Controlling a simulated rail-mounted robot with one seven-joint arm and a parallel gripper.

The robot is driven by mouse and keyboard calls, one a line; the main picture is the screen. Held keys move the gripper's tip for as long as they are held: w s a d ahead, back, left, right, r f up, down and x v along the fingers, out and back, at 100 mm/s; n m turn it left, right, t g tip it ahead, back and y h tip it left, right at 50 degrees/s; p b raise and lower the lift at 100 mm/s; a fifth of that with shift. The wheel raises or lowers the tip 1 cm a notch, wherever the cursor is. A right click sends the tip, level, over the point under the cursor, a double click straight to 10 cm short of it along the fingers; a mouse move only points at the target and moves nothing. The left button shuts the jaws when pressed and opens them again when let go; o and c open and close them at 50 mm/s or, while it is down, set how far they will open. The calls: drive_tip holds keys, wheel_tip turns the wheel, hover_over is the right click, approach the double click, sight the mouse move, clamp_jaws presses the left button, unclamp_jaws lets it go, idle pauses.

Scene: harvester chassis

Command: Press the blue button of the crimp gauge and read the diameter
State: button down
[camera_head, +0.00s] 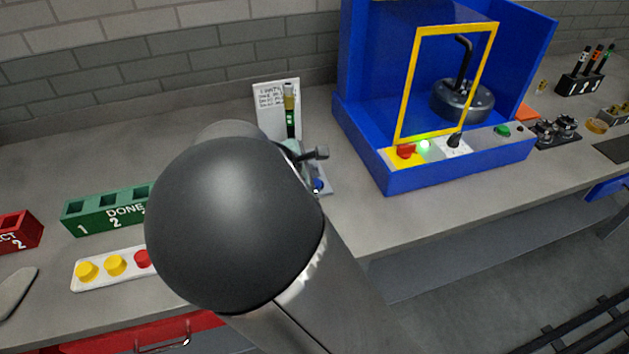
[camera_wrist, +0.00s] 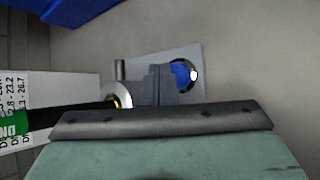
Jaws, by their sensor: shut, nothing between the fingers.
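The crimp gauge's pale base plate (camera_head: 327,184) shows beside my arm in the head view, which hides most of the gauge. Its blue button (camera_head: 318,186) is partly visible there and shows as a round blue disc (camera_wrist: 181,73) in the wrist view. My gripper (camera_wrist: 160,72) is shut and empty, its fingers beside the button's left edge in that view; I cannot tell whether they touch it. A black hose with a green band (camera_head: 290,118) stands at the gauge, with a metal end (camera_wrist: 116,96) left of my fingers. No diameter reading is legible.
A written card (camera_head: 268,98) stands behind the hose. A blue machine (camera_head: 440,178) with a yellow-framed guard stands to the right. A green DONE rack (camera_head: 95,218) and a button panel (camera_head: 112,268) lie left. Clear bench lies between gauge and blue machine.

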drive_tip(key=shift+f, duration=0.15)
drive_tip(key=shift+f, duration=0.3)
idle(0.3)
drive_tip(key=shift+f+b, duration=0.45)
drive_tip(key=shift+b, duration=0.1)
idle(0.4)
idle(0.4)
drive_tip(key=shift+r+p, duration=0.75)
drive_tip(key=shift+r, duration=0.15)
drive_tip(key=shift+r, duration=0.1)
wheel_tip(320, 180, up, 5)
drive_tip(key=p, duration=0.4)
idle(0.3)
